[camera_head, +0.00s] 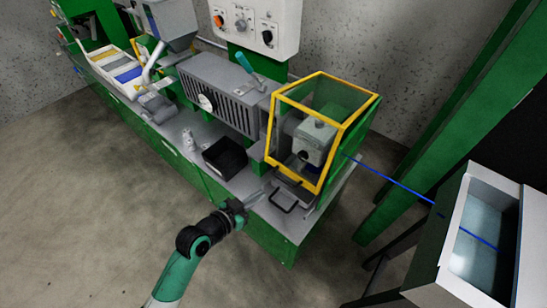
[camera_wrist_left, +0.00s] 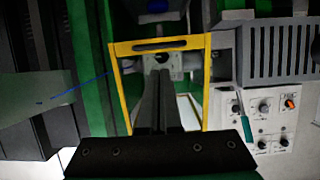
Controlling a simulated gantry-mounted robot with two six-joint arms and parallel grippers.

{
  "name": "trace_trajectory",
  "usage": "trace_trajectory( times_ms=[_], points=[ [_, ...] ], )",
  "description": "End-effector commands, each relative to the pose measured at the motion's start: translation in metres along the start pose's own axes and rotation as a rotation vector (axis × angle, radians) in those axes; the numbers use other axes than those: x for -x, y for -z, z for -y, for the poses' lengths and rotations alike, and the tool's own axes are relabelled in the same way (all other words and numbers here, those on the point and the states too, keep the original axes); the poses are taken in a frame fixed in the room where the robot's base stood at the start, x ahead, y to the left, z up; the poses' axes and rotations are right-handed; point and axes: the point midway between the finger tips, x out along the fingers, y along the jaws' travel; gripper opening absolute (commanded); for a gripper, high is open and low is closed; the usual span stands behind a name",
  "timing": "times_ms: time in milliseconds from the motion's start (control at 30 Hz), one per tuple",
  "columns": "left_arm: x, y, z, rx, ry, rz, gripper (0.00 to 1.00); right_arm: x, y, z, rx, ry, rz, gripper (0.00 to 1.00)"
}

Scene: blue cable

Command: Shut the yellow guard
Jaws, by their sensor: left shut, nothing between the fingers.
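The yellow guard (camera_head: 331,160) is a yellow frame with clear panels around a grey machine head (camera_head: 315,140) at the bench's right end. Its front frame reaches low, near the bench top; I cannot tell whether it is fully shut. My right gripper is out of view.
A black bin (camera_head: 226,157) sits left of the gripper on the bench. A blue cable (camera_head: 395,181) runs right to a water trough (camera_head: 440,240). The floor in front is clear.

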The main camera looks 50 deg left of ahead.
Motion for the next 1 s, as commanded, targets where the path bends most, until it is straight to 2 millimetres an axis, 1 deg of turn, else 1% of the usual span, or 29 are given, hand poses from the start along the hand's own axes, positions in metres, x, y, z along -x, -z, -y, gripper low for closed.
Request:
trace_trajectory(
  times_ms=[33,67,133,200,367,467,567,667,900,967,1000],
  points=[
    [0.016,0.03,-0.001,0.001,0.001,-0.004,0.0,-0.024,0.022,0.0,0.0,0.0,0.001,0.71],
    [0.02,0.035,-0.001,0.001,0.001,-0.003,0.0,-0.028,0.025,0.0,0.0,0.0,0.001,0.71],
    [0.024,0.037,-0.001,0.003,0.001,0.007,0.0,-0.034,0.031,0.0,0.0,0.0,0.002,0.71],
    [0.025,0.038,-0.001,0.004,0.002,0.009,0.0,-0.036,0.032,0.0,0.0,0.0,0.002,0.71],
    [0.022,0.034,-0.001,0.004,0.003,0.008,0.0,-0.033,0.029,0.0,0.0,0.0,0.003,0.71],
    [0.016,0.033,-0.001,0.003,0.002,0.008,0.0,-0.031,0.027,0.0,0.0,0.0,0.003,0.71],
    [0.003,0.033,-0.001,0.003,0.001,0.007,0.0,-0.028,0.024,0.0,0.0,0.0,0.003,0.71],
    [-0.017,0.032,-0.001,0.003,0.002,0.006,0.0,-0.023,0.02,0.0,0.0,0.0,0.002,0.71],
    [-0.07,0.031,0.0,0.003,0.003,0.006,0.0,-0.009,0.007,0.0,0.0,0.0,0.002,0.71],
    [-0.083,0.031,-0.001,0.003,0.002,0.006,0.0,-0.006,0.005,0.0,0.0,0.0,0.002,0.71],
    [-0.087,0.022,-0.001,0.004,0.002,0.01,0.0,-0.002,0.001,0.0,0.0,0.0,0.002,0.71]
  ],
)
